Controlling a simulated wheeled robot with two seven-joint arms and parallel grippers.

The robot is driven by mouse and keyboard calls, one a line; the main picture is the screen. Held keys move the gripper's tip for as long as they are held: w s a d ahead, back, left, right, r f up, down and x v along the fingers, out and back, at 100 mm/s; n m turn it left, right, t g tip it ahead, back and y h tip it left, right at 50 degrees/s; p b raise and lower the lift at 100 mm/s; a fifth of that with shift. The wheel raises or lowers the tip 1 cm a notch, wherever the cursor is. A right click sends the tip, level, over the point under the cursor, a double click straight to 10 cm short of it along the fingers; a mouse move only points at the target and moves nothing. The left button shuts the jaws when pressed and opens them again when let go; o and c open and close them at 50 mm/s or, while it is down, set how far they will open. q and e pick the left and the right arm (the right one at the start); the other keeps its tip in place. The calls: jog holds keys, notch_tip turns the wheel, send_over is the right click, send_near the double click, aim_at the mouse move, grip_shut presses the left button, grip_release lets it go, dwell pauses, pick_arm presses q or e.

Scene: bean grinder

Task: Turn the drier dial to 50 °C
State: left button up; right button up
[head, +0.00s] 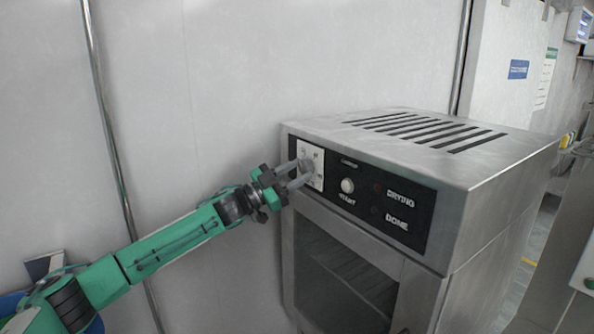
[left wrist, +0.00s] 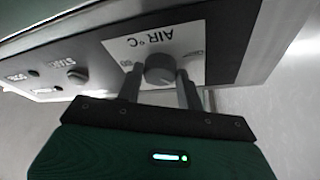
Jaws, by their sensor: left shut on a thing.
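The drier (head: 360,250) is a steel cabinet with a black control panel on its upper front. Its dial (left wrist: 160,69) is a grey round knob on a white plate marked "AIR °C" (left wrist: 150,42), seen upside down in the left wrist view. My left gripper (head: 296,174) reaches in from the left, and its two fingers are shut on the dial, one on each side. It also shows in the left wrist view (left wrist: 160,85). The fingers hide part of the scale, and I cannot read the dial's setting. My right gripper is not in view.
A white start button (head: 347,185) and the "DRYING" and "DONE" lamps (head: 377,188) sit right of the dial on the same panel. The drier has a glass door below and slots on top. A pale wall with metal pipes (head: 108,130) stands behind my left arm.

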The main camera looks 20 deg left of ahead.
pick_arm(q)
jog(key=shift+m+g, duration=0.4)
jog(key=shift+m, duration=0.5)
jog(key=o, duration=1)
jog(key=b+v, duration=0.2)
jog(key=v, duration=1.2)
jog(key=shift+b, duration=0.4)
jog(key=shift+w, duration=0.15)
jog(key=shift+f, duration=0.15)
